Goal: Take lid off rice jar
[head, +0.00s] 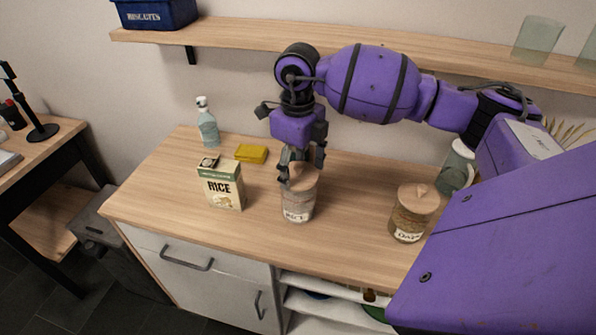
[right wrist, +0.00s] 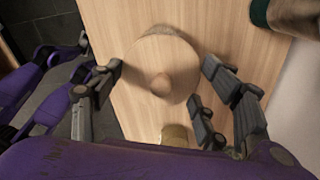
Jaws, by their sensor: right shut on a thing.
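The rice jar (head: 298,206) is a clear jar with a RICE label, upright on the wooden counter. Its round wooden lid (head: 302,180) sits on top, with no clear gap visible. My right gripper (head: 298,165) reaches down from above and is shut on the lid, hiding part of it. In the right wrist view the lid (right wrist: 152,62) and its round knob lie between the fingers of my right gripper (right wrist: 160,80). My left gripper does not show in the head view.
A wall shelf (head: 250,34) runs above. The counter's front is clear.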

